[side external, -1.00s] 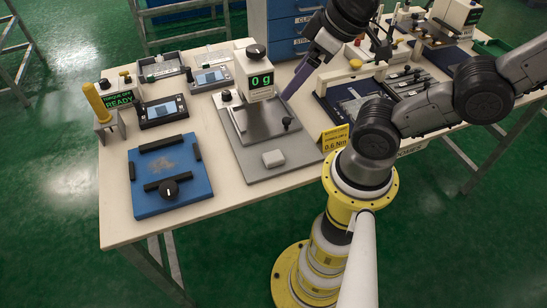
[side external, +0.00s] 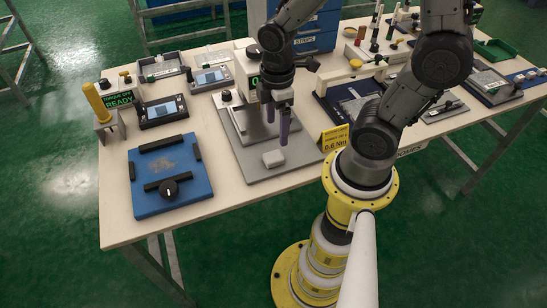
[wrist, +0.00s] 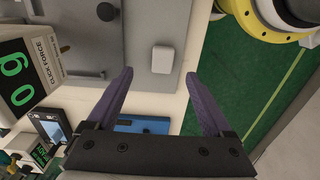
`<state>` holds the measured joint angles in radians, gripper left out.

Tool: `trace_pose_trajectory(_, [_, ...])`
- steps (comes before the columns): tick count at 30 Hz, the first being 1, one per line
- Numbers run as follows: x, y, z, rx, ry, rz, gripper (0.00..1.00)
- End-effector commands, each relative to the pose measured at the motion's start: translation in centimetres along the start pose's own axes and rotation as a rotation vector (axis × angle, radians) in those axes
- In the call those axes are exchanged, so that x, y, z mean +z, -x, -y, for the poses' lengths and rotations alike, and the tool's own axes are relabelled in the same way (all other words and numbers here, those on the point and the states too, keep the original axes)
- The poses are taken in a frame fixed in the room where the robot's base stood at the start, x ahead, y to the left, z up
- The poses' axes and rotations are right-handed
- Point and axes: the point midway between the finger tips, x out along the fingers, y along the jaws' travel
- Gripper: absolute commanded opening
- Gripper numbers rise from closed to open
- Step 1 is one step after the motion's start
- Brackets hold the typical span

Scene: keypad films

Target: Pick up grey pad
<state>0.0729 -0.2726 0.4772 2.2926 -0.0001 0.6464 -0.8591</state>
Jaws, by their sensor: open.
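The grey pad (side external: 273,158) is a small, light grey rounded block. It lies on the front part of the grey plate (side external: 257,176) of the force-reading station. My gripper (side external: 277,133) points down with its purple fingers apart and nothing between them. In the side view the fingers are just behind and above the pad. In the wrist view the pad (wrist: 163,58) shows just beyond the fingertips (wrist: 159,73), roughly centred between them. I see no contact with the pad.
A green-digit display (wrist: 17,82) stands behind the plate. A yellow sign (side external: 335,137) stands right of the pad. A blue fixture (side external: 172,206) with black bars and a knob lies to the left. The plate's front edge is near the table edge.

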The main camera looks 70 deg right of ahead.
Motion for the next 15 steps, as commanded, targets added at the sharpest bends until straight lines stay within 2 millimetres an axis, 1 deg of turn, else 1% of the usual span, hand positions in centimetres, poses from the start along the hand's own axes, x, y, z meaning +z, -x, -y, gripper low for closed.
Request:
trace_pose_trajectory(1, [0.1, -1.0, 0.1, -0.004, 0.0, 0.004, 0.85])
trace_pose_trajectory(4, [0.0, -2.5, 0.1, -0.003, 0.0, 0.003, 0.85])
trace_pose_trajectory(7, [0.0, -3.5, 0.1, -0.002, 0.0, 0.002, 0.85])
trace_pose_trajectory(11, [-0.1, -4.0, 0.1, 0.0, 0.0, 0.0, 0.85])
trace_pose_trajectory(15, [-0.6, -5.6, 0.5, -0.003, 0.003, 0.003, 0.85])
